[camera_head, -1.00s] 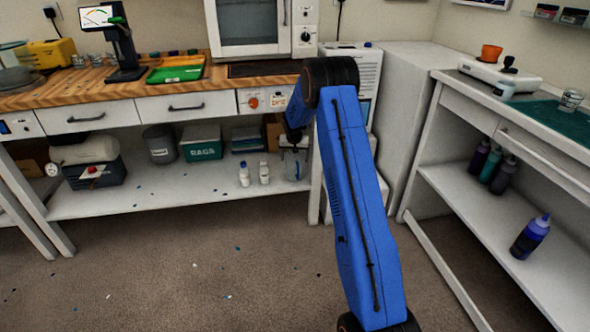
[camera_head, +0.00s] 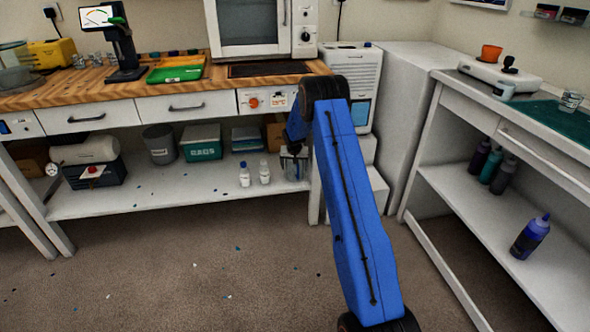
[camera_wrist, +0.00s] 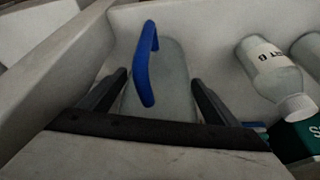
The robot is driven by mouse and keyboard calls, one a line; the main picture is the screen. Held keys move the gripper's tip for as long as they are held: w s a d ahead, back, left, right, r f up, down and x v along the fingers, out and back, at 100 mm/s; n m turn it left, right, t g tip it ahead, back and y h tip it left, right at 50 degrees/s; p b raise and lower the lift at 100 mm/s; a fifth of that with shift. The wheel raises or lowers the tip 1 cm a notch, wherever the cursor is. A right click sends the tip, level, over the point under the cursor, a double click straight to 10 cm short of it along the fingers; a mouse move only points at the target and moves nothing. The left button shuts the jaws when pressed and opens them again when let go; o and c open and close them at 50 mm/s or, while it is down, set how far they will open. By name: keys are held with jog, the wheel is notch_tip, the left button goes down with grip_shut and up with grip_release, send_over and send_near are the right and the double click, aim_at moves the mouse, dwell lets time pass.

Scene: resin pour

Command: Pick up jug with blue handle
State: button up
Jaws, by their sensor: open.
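The jug (camera_wrist: 172,75) with a blue handle (camera_wrist: 146,62) shows in the wrist view, a pale clear body with the handle towards me. My gripper (camera_wrist: 160,85) is open, with one dark finger on each side of the jug and handle. I cannot tell whether either finger touches it. In the head view the jug (camera_head: 293,167) stands on the lower shelf of the wooden-topped bench, partly hidden by my gripper and blue arm.
Two white bottles (camera_head: 254,174) stand left of the jug on the shelf (camera_head: 150,195); one bottle (camera_wrist: 268,66) is close to my right finger in the wrist view. A green rags box (camera_head: 202,143) is further left. The bench leg (camera_head: 315,195) is just right.

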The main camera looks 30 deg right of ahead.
jog(key=c, duration=0.9)
jog(key=shift+o, duration=0.2)
jog(key=shift+r, duration=0.15)
